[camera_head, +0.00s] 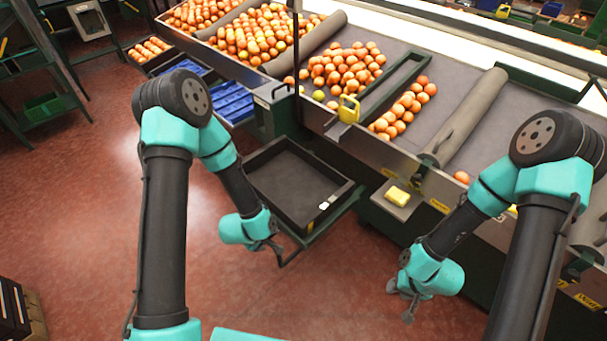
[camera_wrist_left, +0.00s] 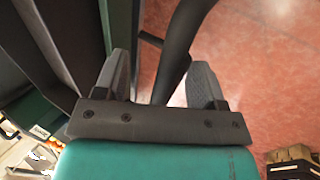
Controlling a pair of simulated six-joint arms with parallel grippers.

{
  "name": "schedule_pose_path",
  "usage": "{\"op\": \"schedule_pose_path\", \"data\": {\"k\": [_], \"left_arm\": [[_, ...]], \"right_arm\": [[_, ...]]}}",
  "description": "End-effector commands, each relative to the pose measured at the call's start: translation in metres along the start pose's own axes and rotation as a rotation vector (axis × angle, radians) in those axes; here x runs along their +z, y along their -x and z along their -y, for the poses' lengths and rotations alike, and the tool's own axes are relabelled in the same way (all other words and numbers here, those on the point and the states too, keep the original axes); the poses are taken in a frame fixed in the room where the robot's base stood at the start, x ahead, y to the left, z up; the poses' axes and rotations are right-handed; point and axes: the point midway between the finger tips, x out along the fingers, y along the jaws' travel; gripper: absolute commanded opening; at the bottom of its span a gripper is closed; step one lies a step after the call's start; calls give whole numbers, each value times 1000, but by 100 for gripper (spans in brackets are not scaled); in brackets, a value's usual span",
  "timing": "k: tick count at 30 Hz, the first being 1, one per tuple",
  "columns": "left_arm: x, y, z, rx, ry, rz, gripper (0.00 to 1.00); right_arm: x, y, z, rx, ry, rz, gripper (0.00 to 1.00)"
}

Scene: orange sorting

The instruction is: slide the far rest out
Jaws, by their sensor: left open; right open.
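A dark rest with a black tray (camera_head: 270,197) on it sticks out from the front of the sorting table. My left gripper (camera_head: 276,250) is open beside that near edge. In the left wrist view, a black bar (camera_wrist_left: 182,45) runs between the two open fingers (camera_wrist_left: 160,80); I cannot tell whether they touch it. My right gripper (camera_head: 401,302) is open and empty, low in front of the table. I cannot make out a second rest clearly.
Oranges (camera_head: 345,70) lie in lanes on the sorting table (camera_head: 455,75). Blue crates (camera_head: 232,101) stand beyond the black tray. The red floor (camera_head: 80,200) at left is clear.

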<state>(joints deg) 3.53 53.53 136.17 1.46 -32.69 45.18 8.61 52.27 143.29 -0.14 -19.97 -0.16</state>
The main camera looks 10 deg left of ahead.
Motion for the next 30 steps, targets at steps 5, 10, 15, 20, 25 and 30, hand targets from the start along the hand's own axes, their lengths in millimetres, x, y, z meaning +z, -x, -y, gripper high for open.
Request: {"op": "schedule_pose_path", "data": {"k": [5, 10, 15, 20, 25, 30], "left_arm": [[0, 9, -6, 1, -1, 0, 64], [0, 19, -10, 1, 0, -1, 64], [0, 28, -16, 1, 0, -1, 64], [0, 37, -20, 2, -1, -1, 64], [0, 46, -25, 1, -1, -1, 64], [0, 55, -30, 0, 0, -1, 64]], "right_arm": [[0, 0, 0, 0, 0, 0, 43], [0, 0, 0, 0, 0, 0, 43], [0, 0, 0, 0, 0, 0, 43], [0, 0, 0, 0, 0, 0, 43], [0, 0, 0, 0, 0, 0, 43], [0, 0, 0, 0, 0, 0, 43]]}}
